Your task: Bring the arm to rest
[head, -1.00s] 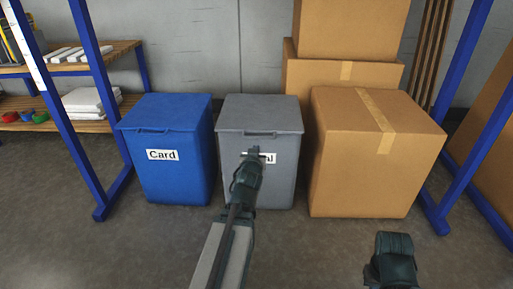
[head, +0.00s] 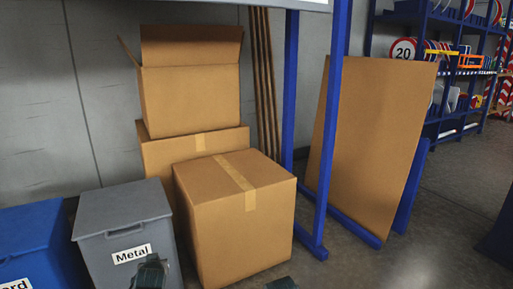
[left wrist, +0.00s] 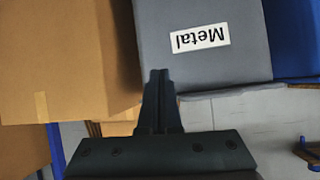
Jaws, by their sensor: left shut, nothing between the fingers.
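My left gripper (head: 152,261) shows at the bottom edge of the head view, in front of the grey bin. In the left wrist view its fingers (left wrist: 160,74) are together with nothing between them. The grey bin (head: 121,205) has its lid down and a "Metal" label; it also shows upside down in the left wrist view (left wrist: 215,62).
A blue bin (head: 35,235) stands left of the grey bin. A closed cardboard box (head: 240,220) stands right of it, with an open box (head: 190,95) stacked behind. A blue rack post (head: 328,140) and a brown panel (head: 375,140) stand further right. Floor is clear at the lower right.

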